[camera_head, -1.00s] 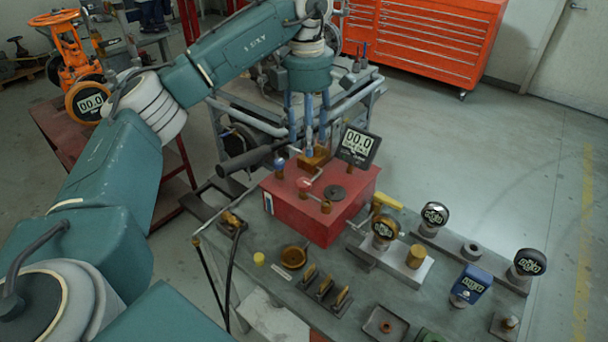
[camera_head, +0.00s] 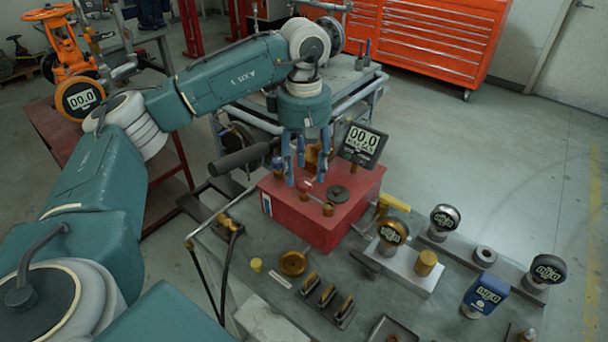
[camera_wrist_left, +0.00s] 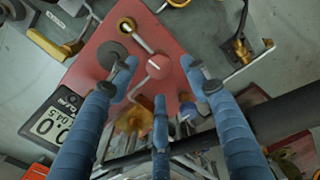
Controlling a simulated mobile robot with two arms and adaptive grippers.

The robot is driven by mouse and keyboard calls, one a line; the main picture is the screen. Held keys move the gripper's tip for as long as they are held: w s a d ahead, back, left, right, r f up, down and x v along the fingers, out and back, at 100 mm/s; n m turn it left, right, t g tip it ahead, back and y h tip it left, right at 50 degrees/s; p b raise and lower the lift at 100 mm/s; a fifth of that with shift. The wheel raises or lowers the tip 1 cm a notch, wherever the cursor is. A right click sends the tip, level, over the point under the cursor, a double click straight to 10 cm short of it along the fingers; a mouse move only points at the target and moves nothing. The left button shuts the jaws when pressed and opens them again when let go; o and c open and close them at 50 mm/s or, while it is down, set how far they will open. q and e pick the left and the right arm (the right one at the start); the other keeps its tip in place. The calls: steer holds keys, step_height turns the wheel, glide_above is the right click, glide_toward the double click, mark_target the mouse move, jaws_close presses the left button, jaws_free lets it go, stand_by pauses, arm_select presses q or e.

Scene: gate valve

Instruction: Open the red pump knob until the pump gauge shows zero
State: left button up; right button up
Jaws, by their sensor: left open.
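The red pump (camera_head: 312,218) is a red box on the workbench; its top also shows in the left wrist view (camera_wrist_left: 113,52). The small round red knob (camera_head: 305,185) sits on its top at the end of a thin lever, and shows clearly in the left wrist view (camera_wrist_left: 159,67). The pump gauge (camera_head: 362,140) is a black square display that appears to read 00.0; the left wrist view shows part of it (camera_wrist_left: 52,120). My left gripper (camera_head: 307,174) points down over the pump. Its three blue fingers (camera_wrist_left: 158,77) are open around the knob's position, with no clear contact. My right gripper is not seen.
A dark pump handle (camera_head: 240,160) juts left from behind the pump. Several round gauges, one (camera_head: 445,217) included, a blue gauge (camera_head: 484,294) and brass fittings cover the bench right and front. A black hose hangs at the bench's left.

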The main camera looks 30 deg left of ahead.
mark_target(303, 181)
arm_select(q)
steer(key=shift+f, duration=1.4)
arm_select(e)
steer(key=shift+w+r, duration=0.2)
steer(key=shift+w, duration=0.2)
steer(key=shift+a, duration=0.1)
arm_select(q)
steer(key=c, duration=1.2)
steer(key=shift+o, duration=0.2)
steer(key=shift+n, duration=0.5)
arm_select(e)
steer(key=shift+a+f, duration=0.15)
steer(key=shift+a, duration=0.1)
arm_select(q)
steer(key=shift+r, duration=0.1)
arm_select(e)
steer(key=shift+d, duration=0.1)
arm_select(q)
steer(key=o, duration=1.2)
steer(key=shift+c, duration=0.2)
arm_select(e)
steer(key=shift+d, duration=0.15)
arm_select(q)
step_height(303, 181, up, 12)
